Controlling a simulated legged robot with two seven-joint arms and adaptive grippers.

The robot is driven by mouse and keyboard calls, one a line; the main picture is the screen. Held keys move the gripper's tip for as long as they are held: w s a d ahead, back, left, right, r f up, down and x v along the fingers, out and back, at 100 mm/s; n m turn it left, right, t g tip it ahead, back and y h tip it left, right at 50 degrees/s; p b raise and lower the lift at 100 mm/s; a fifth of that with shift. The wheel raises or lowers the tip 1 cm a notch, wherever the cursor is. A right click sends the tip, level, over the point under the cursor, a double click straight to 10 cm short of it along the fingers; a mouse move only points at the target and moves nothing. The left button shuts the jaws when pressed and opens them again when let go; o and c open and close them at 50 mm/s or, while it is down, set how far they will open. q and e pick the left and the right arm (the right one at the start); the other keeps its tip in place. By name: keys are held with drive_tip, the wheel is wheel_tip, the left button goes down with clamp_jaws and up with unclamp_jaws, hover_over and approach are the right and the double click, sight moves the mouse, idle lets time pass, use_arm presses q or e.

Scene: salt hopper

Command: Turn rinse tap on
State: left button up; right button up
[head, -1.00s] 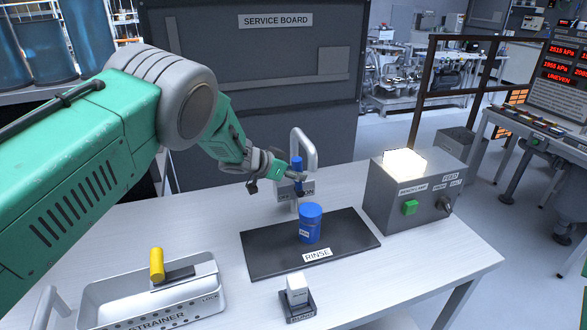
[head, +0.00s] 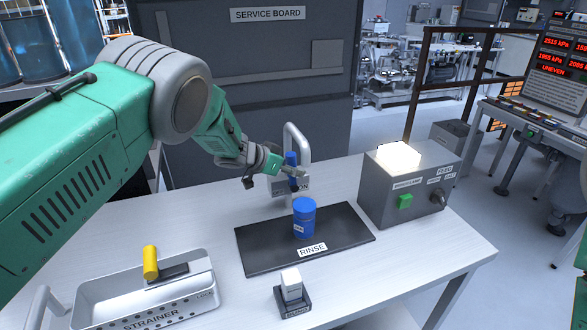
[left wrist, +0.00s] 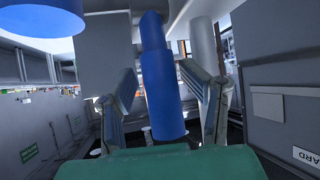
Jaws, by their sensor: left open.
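The rinse tap is a grey bent spout (head: 303,142) with a blue lever (head: 291,159), standing on a grey block behind the dark mat (head: 345,237) labelled RINSE. A blue cup (head: 304,218) stands upright on the mat in front of the tap. My left gripper (head: 290,172) is at the lever, hiding part of it. In the left wrist view the blue lever (left wrist: 160,85) stands between the two open fingers (left wrist: 165,95). I cannot tell whether either finger touches it. My right gripper is not in view.
A strainer tray (head: 150,300) with a yellow handle (head: 150,262) lies at the front left. A small white block on a dark stand (head: 291,288) is at the front. A grey box (head: 408,185) with a lit top and a green button stands to the right.

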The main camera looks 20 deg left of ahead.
use_arm(q)
drive_tip(key=shift+s+a+r, duration=0.3)
drive_tip(key=shift+a+r, duration=0.05)
drive_tip(key=shift+a, duration=0.15)
drive_tip(key=v, duration=0.6)
drive_tip(key=shift+s, duration=0.2)
drive_tip(key=shift+r, duration=0.15)
